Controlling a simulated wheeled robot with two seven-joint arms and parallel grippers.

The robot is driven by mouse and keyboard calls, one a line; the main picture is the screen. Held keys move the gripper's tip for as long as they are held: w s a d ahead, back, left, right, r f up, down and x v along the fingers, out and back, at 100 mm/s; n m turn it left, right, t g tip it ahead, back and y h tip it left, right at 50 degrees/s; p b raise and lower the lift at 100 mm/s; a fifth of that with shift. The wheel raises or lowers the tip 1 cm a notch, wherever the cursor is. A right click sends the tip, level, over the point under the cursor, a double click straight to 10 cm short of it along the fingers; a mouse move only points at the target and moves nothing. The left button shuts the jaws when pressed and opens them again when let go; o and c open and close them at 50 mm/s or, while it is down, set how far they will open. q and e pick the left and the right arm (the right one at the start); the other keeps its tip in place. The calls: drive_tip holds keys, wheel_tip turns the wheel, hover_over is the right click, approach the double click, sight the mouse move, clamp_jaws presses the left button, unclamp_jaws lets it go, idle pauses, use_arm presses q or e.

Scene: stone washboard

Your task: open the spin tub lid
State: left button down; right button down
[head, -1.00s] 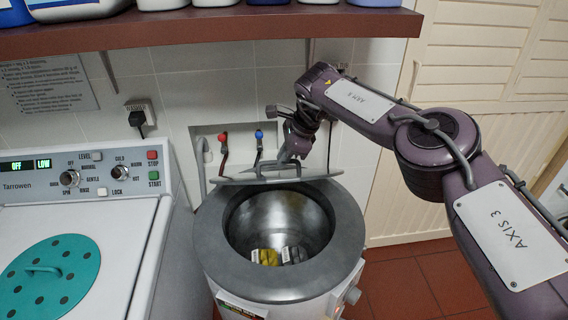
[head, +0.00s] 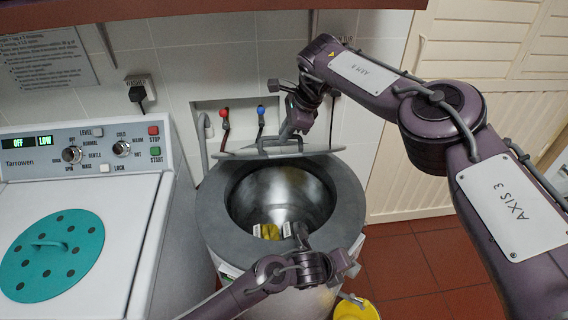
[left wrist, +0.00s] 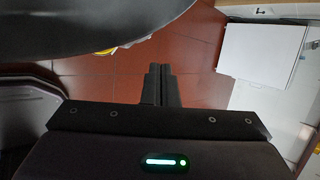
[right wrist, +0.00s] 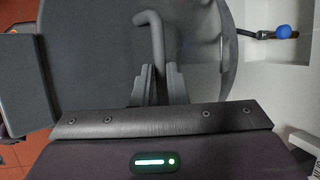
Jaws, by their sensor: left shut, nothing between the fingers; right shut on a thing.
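The spin tub (head: 210,215) stands right of the washing machine, its round mouth uncovered. Its grey lid (head: 255,154) stands tipped up at the back of the mouth, seen nearly edge-on. My right gripper (head: 291,133) is at the lid; in the right wrist view its fingers (right wrist: 160,85) are shut on the lid's bent handle (right wrist: 152,35), with the lid face behind. My left arm crosses low in front of the tub.
The washing machine (head: 130,235) with a teal disc (head: 70,270) is at left. Red and blue taps (head: 224,114) are in a wall recess behind the lid. A yellow bucket (head: 357,309) stands on the red floor at right.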

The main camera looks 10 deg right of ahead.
drive_tip(key=shift+d+f, duration=0.1)
drive_tip(key=shift+f, duration=0.1)
use_arm(q)
drive_tip(key=w+a+r+m+t+y, duration=0.1)
drive_tip(key=w+a+r+t+y, duration=0.4)
drive_tip(key=r, duration=0.4)
drive_tip(key=w+a+r+m+t+y, duration=0.15)
drive_tip(key=w+a+r+t, duration=0.25)
drive_tip(key=a+r, duration=0.5)
drive_tip(key=w+d, duration=0.1)
drive_tip(key=w, duration=1)
drive_tip(key=shift+d+r+y, duration=0.15)
drive_tip(key=shift+d+y, duration=0.05)
drive_tip(key=shift+y, duration=0.15)
